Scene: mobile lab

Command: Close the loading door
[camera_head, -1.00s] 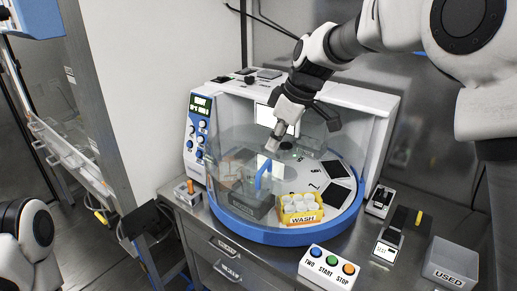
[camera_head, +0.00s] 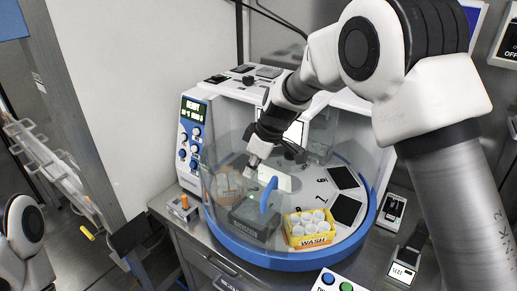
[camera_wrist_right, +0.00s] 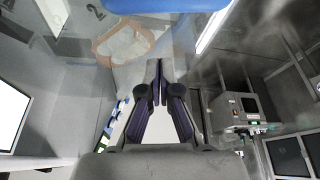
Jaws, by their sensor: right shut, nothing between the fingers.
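The loading door is a clear curved panel (camera_head: 222,158) with a blue vertical handle (camera_head: 268,195), on the white-and-blue round machine (camera_head: 262,257). The panel spans the front left of the machine; the front right looks uncovered. My right gripper (camera_head: 250,170) is shut and empty, just left of and above the handle in the head view. I cannot tell whether it touches the door. The wrist view shows its closed fingers (camera_wrist_right: 159,72) pointing toward clear glass, with a blue part (camera_wrist_right: 165,6) at the top edge. My left gripper is out of view.
A yellow WASH rack (camera_head: 310,232) with several white tubes and a dark grey box (camera_head: 252,222) sit on the turntable. A button box (camera_head: 338,284) stands at the front edge. A small device with an orange knob (camera_head: 184,207) stands left of the machine.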

